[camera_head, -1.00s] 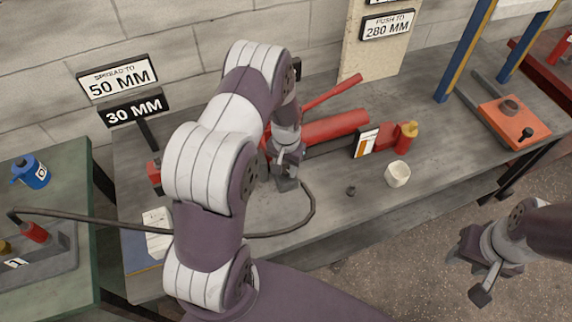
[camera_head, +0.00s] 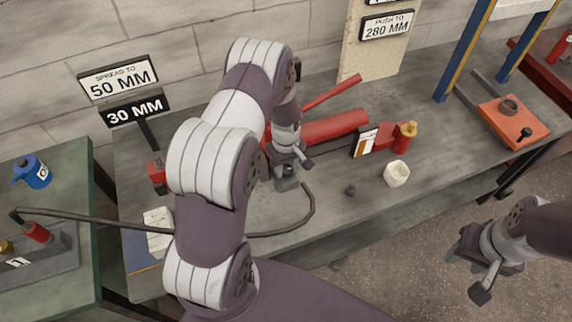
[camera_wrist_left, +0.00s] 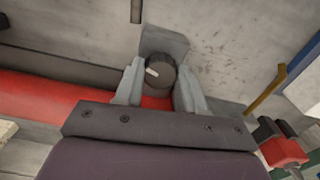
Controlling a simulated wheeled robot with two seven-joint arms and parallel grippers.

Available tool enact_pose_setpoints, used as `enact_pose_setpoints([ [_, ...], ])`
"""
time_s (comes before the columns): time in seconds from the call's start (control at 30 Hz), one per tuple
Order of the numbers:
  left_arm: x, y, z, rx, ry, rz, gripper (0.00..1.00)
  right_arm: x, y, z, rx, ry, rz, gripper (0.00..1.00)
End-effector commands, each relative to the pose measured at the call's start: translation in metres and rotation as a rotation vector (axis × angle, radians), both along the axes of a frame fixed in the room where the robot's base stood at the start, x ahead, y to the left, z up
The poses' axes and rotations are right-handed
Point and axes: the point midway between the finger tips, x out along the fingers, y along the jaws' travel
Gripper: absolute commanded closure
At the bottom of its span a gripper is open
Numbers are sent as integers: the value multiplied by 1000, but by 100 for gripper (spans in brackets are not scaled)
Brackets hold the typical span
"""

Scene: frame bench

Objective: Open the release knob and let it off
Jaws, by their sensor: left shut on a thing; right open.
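The release knob (camera_wrist_left: 160,71) is a dark round knob with a white mark, beside a grey block in the left wrist view. My left gripper (camera_wrist_left: 157,88) is shut on it, with one finger on each side. In the head view my left gripper (camera_head: 287,172) is at the near left end of the red pump cylinder (camera_head: 335,127), and the knob is mostly hidden there. A red lever (camera_head: 333,92) slants up behind the cylinder. My right gripper (camera_head: 480,272) is open and empty over the floor, off the bench's front edge.
An orange press plate (camera_head: 513,122) lies at the far right.

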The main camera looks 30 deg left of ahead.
Motion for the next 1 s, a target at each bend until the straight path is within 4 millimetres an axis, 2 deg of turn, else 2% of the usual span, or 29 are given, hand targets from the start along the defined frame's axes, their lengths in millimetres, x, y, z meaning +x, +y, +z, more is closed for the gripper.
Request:
enact_pose_setpoints([
  [0.4, 2, 1, 1, 1, -7, 204, 91, 0, 0, 1, 0, 0, 0, 57],
  [1.0, 2, 1, 2, 2, -8, 241, 91, 0, 0, 2, 0, 0, 0, 57],
])
